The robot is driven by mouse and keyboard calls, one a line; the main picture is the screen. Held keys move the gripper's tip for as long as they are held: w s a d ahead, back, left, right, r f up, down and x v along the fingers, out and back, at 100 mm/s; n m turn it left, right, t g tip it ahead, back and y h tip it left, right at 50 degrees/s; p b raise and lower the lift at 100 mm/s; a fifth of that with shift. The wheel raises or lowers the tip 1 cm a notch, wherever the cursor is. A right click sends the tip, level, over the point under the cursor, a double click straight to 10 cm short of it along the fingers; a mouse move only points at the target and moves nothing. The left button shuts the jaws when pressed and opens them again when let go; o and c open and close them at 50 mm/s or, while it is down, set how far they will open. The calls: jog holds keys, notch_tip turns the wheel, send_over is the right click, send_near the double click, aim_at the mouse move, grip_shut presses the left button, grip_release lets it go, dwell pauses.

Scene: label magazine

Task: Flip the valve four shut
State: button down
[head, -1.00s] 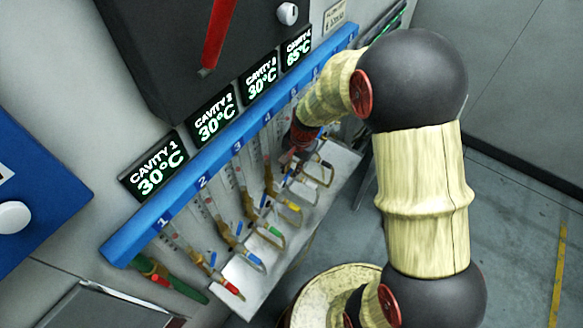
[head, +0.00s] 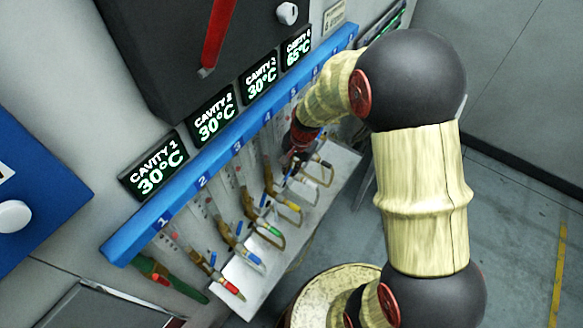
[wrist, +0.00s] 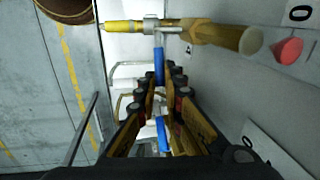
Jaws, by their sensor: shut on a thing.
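The yellow-ended brass valve (wrist: 205,32) lies across the top of the wrist view, its blue lever (wrist: 158,66) at about a right angle to its pipe. My gripper (wrist: 160,82) has its fingers on both sides of this lever and is shut on it. In the head view, my gripper (head: 298,158) is at the valve row, behind the yellow-ended valve (head: 270,185). My gripper and wrist hide some of the valves behind. The Cavity 4 display (head: 297,48) reads 65°C; the other three read 30°C.
Neighbouring valves with red (head: 233,288), blue (head: 254,259) and green (head: 273,231) ends stand close together under the numbered blue rail (head: 200,185). Curved metal hoops stand beside them above a pale shelf (head: 245,290). Open floor (head: 520,220) lies to the right.

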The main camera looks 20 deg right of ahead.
dwell(0.3)
jog(key=shift+w+d+f+g+y+b, duration=0.1)
jog(key=shift+d+f+g+y+b, duration=0.15)
jog(key=shift+f+y+b, duration=0.2)
jog(key=shift+w+d+f+g+y, duration=0.1)
jog(key=shift+w+f+g+y, duration=0.05)
jog(key=shift+f+g+y, duration=0.65)
jog(key=shift+r+y, duration=0.15)
jog(key=shift+y, duration=0.1)
jog(key=c, duration=2.2)
grip_release()
jog(key=v, duration=1.2)
